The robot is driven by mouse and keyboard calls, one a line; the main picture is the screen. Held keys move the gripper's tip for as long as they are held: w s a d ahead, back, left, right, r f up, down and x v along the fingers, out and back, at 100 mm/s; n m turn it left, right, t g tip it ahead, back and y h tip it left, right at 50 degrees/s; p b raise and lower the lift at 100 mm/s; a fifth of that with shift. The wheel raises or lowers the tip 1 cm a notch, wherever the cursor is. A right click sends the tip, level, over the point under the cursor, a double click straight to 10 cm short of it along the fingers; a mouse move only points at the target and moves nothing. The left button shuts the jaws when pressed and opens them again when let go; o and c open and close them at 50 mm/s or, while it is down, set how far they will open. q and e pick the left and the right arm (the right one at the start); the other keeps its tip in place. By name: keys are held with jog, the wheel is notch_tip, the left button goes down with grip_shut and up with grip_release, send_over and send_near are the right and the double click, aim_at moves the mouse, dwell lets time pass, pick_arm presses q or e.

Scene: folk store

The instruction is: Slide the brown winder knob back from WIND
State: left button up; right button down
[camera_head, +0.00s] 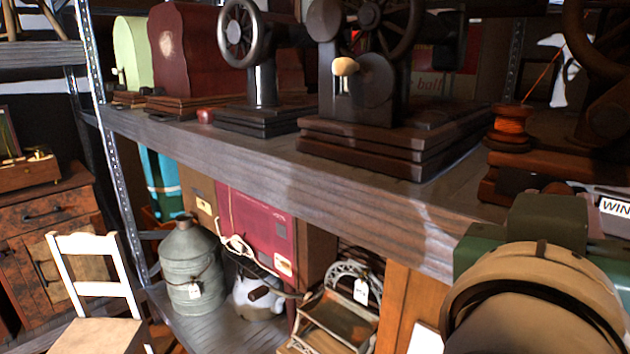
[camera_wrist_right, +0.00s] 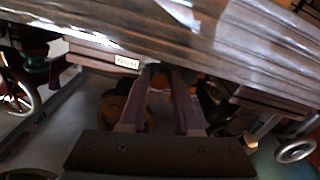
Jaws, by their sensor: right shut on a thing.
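The sewing machine with the winder stands at the right of the shelf; its dark wooden base (camera_head: 497,185) shows in the head view. A white label (camera_head: 614,207) with the letters WIN in sight is on its front. The label also shows in the right wrist view (camera_wrist_right: 127,62). There, my right gripper (camera_wrist_right: 163,76) reaches to the base beside the label. Its two fingers are shut on a small brown knob (camera_wrist_right: 161,80), mostly hidden between the tips. In the head view my right wrist and forearm cover the knob. My left gripper is out of view.
An orange thread spool (camera_head: 510,125) stands on the machine's base. Another sewing machine (camera_head: 385,140) stands to its left on the wooden shelf (camera_head: 300,175). Below are a metal can (camera_head: 190,265) and a small rack (camera_head: 335,325). A white chair (camera_head: 95,290) stands at the left.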

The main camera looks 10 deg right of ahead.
dwell(0.3)
jog(key=w+b, duration=0.1)
jog(key=w+a+b, duration=0.1)
jog(key=a+b, duration=0.1)
jog(key=shift+w+a+f, duration=0.15)
jog(key=shift+w+f, duration=0.1)
jog(key=shift+w, duration=0.15)
jog(key=shift+r, duration=0.15)
jog(key=c, duration=1.1)
grip_release()
jog(key=o, duration=0.5)
jog(key=shift+w+a+r, duration=0.1)
jog(key=shift+w, duration=0.05)
